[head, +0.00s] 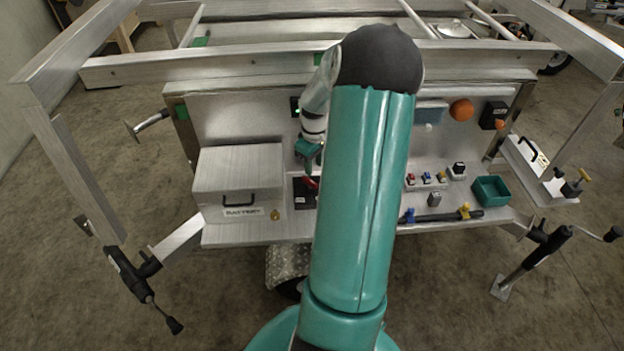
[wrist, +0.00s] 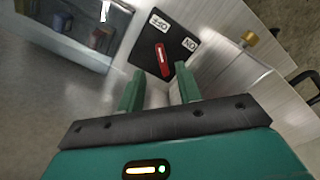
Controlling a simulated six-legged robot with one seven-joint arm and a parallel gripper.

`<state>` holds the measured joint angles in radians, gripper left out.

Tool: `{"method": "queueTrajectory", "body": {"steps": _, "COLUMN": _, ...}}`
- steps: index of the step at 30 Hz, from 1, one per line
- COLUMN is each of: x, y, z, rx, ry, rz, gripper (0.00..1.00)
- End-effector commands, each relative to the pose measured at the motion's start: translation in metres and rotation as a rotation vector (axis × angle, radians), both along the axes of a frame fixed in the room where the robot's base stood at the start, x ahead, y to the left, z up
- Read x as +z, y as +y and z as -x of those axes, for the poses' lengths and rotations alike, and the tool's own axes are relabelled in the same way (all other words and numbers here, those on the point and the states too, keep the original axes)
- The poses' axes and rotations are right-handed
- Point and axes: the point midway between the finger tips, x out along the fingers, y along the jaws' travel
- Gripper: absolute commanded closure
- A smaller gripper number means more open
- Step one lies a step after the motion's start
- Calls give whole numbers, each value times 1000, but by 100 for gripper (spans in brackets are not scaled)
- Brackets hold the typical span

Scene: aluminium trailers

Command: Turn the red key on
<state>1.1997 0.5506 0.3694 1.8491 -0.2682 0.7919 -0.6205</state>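The red key (wrist: 162,59) sits on a black square panel (wrist: 146,52) with white OFF and ON labels. Its far end points toward the OFF label, with the ON label to its right. In the head view the red key (head: 311,183) shows small, partly hidden by my arm, on the panel (head: 303,196) right of the battery box. My gripper (wrist: 159,71) is open, with its two green fingers apart and nothing held. In the wrist view the fingertips lie on either side of the key's near end; I cannot tell whether they touch it.
The metal battery box (head: 238,178) with a black handle stands just left of the panel. Right of my arm are small coloured switches (head: 426,178), a bar with blue and yellow clamps (head: 440,216) and a green tray (head: 491,190). Trailer rails (head: 250,66) run behind.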

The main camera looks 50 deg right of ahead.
Motion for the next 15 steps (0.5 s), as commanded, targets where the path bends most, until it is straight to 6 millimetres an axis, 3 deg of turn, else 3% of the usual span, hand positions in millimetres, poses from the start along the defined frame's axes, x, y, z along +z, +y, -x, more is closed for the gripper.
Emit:
{"method": "queueTrajectory", "body": {"steps": 9, "x": -59, "y": 2, "z": -3, "rx": 4, "ry": 1, "rz": -1, "gripper": 65}}
{"method": "queueTrajectory", "body": {"steps": 15, "x": -74, "y": 2, "z": -5, "rx": 6, "ry": 0, "rz": 0, "gripper": 65}}
